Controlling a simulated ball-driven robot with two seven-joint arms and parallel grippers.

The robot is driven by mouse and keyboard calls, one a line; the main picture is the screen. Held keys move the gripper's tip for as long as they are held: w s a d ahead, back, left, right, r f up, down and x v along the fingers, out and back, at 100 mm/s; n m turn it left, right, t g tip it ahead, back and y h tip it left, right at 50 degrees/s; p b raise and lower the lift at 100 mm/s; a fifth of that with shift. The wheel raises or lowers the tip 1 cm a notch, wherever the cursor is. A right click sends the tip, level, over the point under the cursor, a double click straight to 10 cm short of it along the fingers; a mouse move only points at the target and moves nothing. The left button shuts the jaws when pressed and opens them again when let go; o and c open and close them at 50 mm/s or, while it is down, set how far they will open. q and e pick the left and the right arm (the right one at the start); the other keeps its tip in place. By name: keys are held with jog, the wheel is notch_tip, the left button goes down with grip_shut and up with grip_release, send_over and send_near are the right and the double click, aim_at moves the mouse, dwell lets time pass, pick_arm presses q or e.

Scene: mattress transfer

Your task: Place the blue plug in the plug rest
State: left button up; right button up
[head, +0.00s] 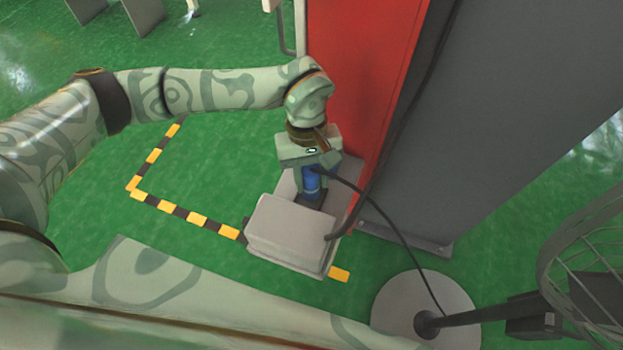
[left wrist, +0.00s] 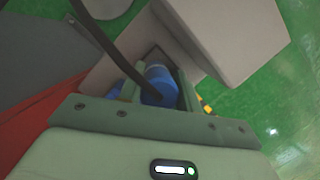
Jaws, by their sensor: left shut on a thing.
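The blue plug (head: 311,183) is in the head view, below my left gripper (head: 312,190), with a dark cable running from it. My left gripper is shut on the blue plug; its fingers stand on both sides of the plug (left wrist: 158,82) in the left wrist view. The plug is over the back part of a grey unit (head: 288,235) that looks like the plug rest. A dark recess shows just by the plug's lower end. I cannot tell whether the plug is seated in it. My right gripper is not in view.
A red panel (head: 352,80) and a grey cabinet (head: 480,130) stand close to the right of my left gripper. A fan-like stand with a round base (head: 400,305) is at lower right. Black-yellow floor tape (head: 185,213) surrounds open green floor at left.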

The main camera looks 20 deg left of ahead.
pick_arm(q)
jog(key=shift+f, duration=0.9)
jog(key=shift+f, duration=0.1)
jog(key=o, duration=1.1)
jog(key=p+v, duration=0.1)
jog(key=v, duration=0.6)
jog(key=shift+r, duration=0.4)
